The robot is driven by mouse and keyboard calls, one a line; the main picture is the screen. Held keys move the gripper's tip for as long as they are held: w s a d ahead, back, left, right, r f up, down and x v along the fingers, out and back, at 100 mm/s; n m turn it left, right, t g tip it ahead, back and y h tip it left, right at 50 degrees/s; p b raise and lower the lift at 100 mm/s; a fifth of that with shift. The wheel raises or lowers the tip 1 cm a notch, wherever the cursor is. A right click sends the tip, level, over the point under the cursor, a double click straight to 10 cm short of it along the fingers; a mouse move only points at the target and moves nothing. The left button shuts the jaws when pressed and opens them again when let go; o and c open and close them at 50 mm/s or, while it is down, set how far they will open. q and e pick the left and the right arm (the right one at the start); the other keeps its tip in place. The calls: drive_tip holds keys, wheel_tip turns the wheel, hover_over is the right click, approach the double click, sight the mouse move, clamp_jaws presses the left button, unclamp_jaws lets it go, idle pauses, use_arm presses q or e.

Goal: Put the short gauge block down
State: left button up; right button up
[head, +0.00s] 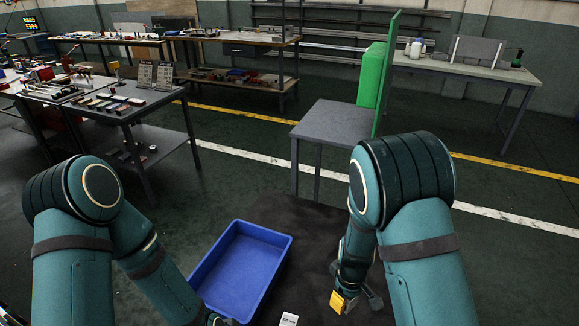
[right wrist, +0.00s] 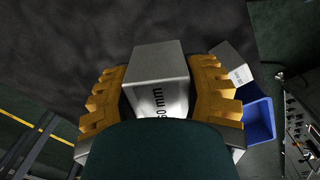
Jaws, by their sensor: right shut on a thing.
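My right gripper (head: 341,301) is low over the dark surface (head: 305,225), right of the blue bin. In the right wrist view its yellow fingers are shut on a grey metal gauge block (right wrist: 158,82), one on each side. The block's label ends in "0 mm"; its start is partly hidden. A second pale block (head: 289,319) with a small label lies at the bottom edge of the head view. It also shows in the right wrist view (right wrist: 233,65), beyond the right finger. My left gripper (head: 214,319) barely shows at the bottom edge, by the bin; its fingers are hidden.
The blue bin (head: 282,240) looks empty and stands between my arms. The dark surface is bare between the bin and my right gripper. A grey table (head: 333,122) with a green panel (head: 388,70) stands ahead. A bench with tools (head: 120,110) is at left.

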drive_tip(key=s+d+r+m, duration=0.3)
drive_tip(key=r+m, duration=0.5)
idle(0.8)
